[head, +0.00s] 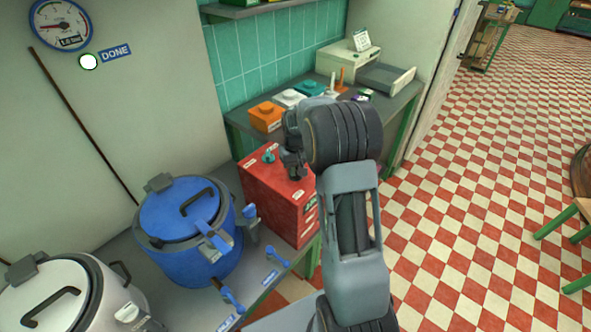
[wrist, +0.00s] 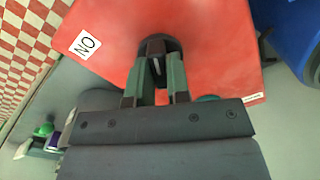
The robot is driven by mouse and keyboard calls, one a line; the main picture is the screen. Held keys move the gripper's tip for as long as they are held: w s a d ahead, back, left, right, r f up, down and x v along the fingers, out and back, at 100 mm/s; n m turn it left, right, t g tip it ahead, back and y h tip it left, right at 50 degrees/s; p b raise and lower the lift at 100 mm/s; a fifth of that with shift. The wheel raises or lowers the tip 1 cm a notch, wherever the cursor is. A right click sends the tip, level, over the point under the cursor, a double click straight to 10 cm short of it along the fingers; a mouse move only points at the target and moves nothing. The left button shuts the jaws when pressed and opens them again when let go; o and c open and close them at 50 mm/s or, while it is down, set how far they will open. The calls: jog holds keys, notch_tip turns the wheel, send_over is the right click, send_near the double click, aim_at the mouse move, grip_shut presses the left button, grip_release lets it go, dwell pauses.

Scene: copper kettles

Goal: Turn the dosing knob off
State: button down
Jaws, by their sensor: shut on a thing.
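A red box (head: 282,205) stands on the grey counter beside the blue kettle. My gripper (head: 293,174) is over its top right part. In the wrist view, my gripper's fingers (wrist: 158,75) are shut on a dark round knob (wrist: 158,43) on the red top (wrist: 215,45). The knob is partly hidden by the fingers, and its setting cannot be told. A white label (wrist: 85,43) beside it reads as "NO" in this view, perhaps "ON" upside down. A small teal knob (head: 268,155) sits apart on the box's top left.
A blue kettle (head: 185,215) and a white kettle (head: 65,295) stand to the left. Behind the box, a table holds an orange block (head: 266,118), a white block and a teal block. A gauge (head: 62,25) and a "DONE" sign (head: 115,53) are on the wall.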

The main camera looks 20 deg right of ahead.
jog(key=shift+m, duration=1.9)
jog(key=c, duration=1.1)
grip_release()
notch_tip(320, 180, up, 14)
jog(key=shift+f+b, duration=0.1)
jog(key=shift+b, duration=0.3)
